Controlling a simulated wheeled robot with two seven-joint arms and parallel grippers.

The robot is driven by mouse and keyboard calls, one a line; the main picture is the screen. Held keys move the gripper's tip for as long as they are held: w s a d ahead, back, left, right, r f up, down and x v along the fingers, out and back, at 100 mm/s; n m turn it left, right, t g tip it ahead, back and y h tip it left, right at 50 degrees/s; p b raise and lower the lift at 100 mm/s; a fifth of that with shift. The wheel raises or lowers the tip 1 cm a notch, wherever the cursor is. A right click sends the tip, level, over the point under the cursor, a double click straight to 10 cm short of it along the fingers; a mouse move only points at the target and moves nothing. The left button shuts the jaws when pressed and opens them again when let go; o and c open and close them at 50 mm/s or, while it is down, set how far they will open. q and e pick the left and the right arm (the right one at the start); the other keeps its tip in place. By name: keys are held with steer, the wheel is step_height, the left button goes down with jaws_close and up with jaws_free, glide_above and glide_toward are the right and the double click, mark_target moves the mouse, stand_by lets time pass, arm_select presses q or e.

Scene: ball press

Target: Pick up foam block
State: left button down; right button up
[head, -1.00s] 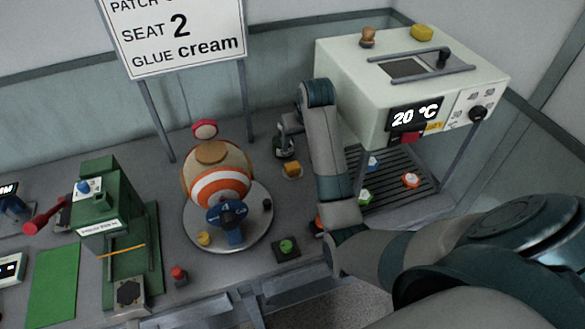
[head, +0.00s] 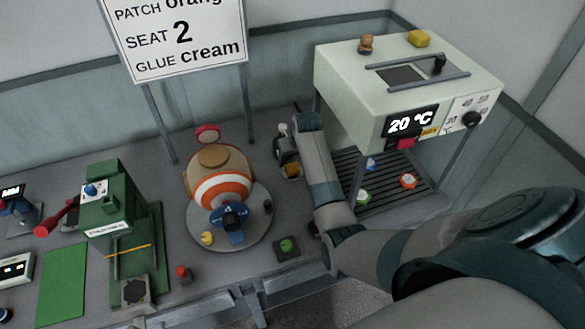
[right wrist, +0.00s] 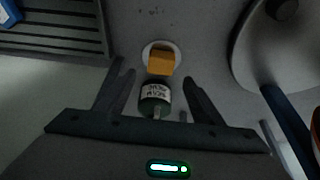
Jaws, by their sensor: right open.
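A small orange-yellow block (head: 292,171), seemingly the foam block, sits on the bench left of the oven; in the right wrist view the block (right wrist: 160,60) rests on a pale round spot. A dark green labelled bottle (right wrist: 154,100) shows between the fingers, close to the block. My left gripper is out of view.
The white oven (head: 395,75) with a slatted rack (head: 385,195) stands right of my arm. A round turntable (head: 256,235) with an orange-striped ball (head: 220,188) stands to the left. A green press (head: 108,215) is farther left.

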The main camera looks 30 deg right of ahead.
mark_target(293, 167)
stand_by(0.3)
steer(key=shift+f+p, duration=0.65)
steer(key=shift+f, duration=0.15)
steer(key=shift+p+x, duration=0.4)
steer(key=shift+x, duration=1.5)
steer(key=shift+s, duration=0.2)
steer(key=c, duration=1.1)
